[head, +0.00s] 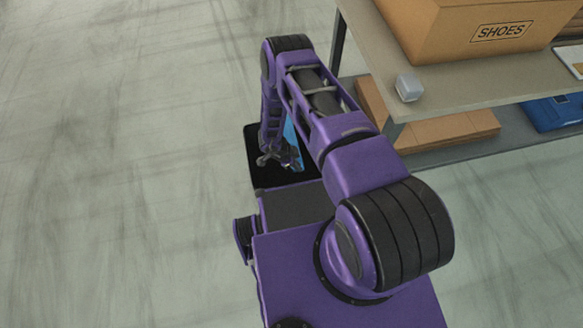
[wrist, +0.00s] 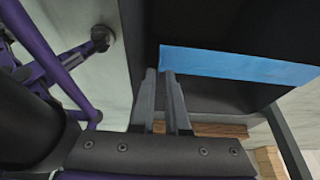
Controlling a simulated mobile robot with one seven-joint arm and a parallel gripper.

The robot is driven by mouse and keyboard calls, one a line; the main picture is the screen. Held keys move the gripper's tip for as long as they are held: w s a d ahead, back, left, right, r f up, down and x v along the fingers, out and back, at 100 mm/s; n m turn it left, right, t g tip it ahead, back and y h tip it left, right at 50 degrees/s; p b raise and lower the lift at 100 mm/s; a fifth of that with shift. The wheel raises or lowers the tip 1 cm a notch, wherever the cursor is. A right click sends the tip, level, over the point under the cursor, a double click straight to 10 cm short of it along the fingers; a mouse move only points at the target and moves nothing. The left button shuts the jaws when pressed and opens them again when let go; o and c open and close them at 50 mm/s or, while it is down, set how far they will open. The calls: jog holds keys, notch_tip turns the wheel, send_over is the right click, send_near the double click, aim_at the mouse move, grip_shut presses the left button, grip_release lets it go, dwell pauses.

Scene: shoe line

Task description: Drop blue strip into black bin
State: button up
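The blue strip (wrist: 240,66) is long, flat and light blue. In the wrist view it runs from just beyond my fingertips to the right edge, over the dark bin. In the head view a small part of the strip (head: 292,142) shows beside my gripper (head: 278,158), the rest hidden by my arm. The black bin (head: 257,176) lies below my gripper. It also fills the upper middle of the wrist view (wrist: 210,28). My gripper's fingers (wrist: 159,74) are close together with a narrow gap. The strip's left end meets the right fingertip in the picture; I cannot tell whether they touch.
A table (head: 455,85) stands at the right, with a shoe box (head: 465,28) and a small white object (head: 408,87) on top. Its lower shelf holds a cardboard box (head: 445,131) and a blue item (head: 552,113). The floor at the left (head: 120,150) is clear.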

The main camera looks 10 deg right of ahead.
jog(key=o, duration=0.3)
jog(key=p+v, duration=0.3)
jog(key=v, duration=1.4)
jog(key=shift+a+r, duration=0.15)
